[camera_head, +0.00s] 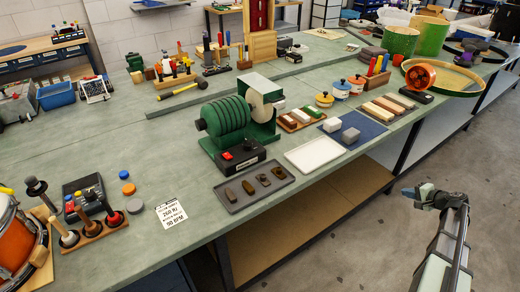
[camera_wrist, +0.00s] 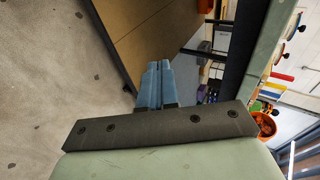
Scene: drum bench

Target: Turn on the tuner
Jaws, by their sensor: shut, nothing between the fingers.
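A dark box with a grey panel and small coloured knobs or buttons (camera_head: 84,196) sits at the left of the bench. It may be the tuner, but I cannot read any label on it. My gripper (camera_head: 408,192) is at the right in the head view, beyond the bench's front edge and far from that box. In the wrist view my gripper's two blue-grey fingers (camera_wrist: 154,84) are together, with nothing between them. The box does not show in the wrist view.
A printed card (camera_head: 171,212) lies right of the box. Upright handled tools (camera_head: 90,224) and an orange drum (camera_head: 14,242) stand nearby. A green machine with a red-switched black base (camera_head: 239,155) and a dark tray (camera_head: 252,188) occupy the middle. The floor beside the bench is clear.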

